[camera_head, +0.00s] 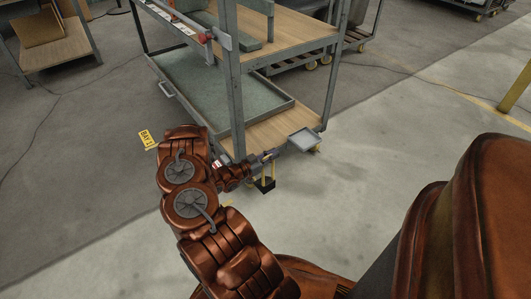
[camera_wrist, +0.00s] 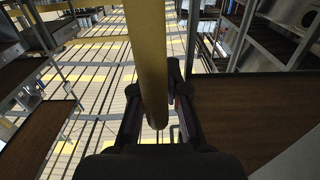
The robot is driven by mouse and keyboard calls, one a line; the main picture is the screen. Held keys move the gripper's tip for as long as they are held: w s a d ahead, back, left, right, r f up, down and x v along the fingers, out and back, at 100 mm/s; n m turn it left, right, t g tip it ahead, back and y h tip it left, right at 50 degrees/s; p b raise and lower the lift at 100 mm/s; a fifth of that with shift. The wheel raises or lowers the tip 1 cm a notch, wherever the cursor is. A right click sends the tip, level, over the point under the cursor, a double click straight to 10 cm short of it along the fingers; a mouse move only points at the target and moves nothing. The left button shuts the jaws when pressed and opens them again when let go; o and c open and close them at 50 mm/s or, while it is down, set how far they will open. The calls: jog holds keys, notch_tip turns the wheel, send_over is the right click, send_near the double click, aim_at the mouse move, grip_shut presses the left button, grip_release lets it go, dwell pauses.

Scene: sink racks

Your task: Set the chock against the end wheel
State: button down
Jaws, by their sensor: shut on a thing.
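The chock is a small black block (camera_head: 267,187) with an upright yellow handle (camera_head: 272,172), in front of the near end of the grey rack (camera_head: 238,90). My gripper (camera_head: 266,157) is shut on the yellow handle above the block. In the wrist view the handle (camera_wrist: 148,55) runs between the two fingers (camera_wrist: 156,100). I cannot tell whether the block touches the floor. A pale yellowish wheel (camera_head: 317,150) shows under the rack's right corner, to the right of and apart from the block. Any wheel at the near corner is hidden behind my arm.
A small grey tray (camera_head: 303,139) sticks out at the rack's near end, close to my gripper. A yellow bay tag (camera_head: 146,139) is left of my arm. A yellow post (camera_head: 517,87) stands at far right. The floor (camera_head: 370,130) right of the rack is clear.

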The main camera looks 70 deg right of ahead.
jog(key=shift+w+b, duration=0.1)
jog(key=shift+b, duration=0.2)
jog(key=b, duration=0.7)
send_over(271, 179)
jog(key=shift+a+f, duration=0.15)
jog(key=shift+f, duration=4.8)
jog(key=shift+w+d+r+b, duration=0.1)
jog(key=shift+w+d+b, duration=0.25)
jog(key=shift+w, duration=0.2)
jog(key=shift+w+d+f+b, duration=0.1)
jog(key=shift+w+d+b, duration=0.25)
jog(key=shift+w, duration=0.25)
jog(key=shift+w+d+r+b, duration=0.1)
jog(key=shift+w+d+b, duration=0.15)
jog(key=shift+w+b, duration=0.25)
jog(key=shift+w, duration=0.1)
jog(key=c, duration=1.1)
grip_release()
jog(key=v, duration=1.2)
jog(key=shift+r, duration=0.1)
